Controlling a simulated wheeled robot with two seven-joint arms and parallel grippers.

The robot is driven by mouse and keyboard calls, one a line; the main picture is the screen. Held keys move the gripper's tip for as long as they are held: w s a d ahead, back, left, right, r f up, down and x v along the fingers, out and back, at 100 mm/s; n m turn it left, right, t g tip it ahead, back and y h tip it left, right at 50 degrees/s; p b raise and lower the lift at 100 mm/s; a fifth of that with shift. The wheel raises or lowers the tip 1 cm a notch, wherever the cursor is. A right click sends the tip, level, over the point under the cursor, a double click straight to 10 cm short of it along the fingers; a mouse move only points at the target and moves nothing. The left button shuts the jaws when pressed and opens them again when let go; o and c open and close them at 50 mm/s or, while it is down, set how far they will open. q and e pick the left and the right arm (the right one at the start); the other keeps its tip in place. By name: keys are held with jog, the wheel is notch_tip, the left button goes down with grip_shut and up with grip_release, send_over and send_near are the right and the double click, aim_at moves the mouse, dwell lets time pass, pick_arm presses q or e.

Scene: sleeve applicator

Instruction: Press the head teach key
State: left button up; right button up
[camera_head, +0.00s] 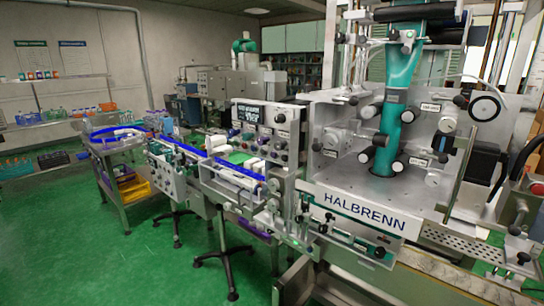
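The sleeve applicator (325,180) fills the right half of the head view, with a HALBRENN nameplate on its front edge. A teal sleeve film (402,65) runs down through its head among several black and white rollers and knobs. Small labels sit beside some knobs on the upright plate. A control panel (265,132) with a dark display and several coloured buttons stands left of the head. The lettering is too small to read, so I cannot tell which key is the head teach key. Neither of my grippers is in view.
A conveyor (236,177) with blue rails runs left from the applicator. A metal table (114,146) with yellow and purple bins stands at its far end. Wall shelves (52,80) hold bottles at the left. The green floor (70,250) at front left is clear.

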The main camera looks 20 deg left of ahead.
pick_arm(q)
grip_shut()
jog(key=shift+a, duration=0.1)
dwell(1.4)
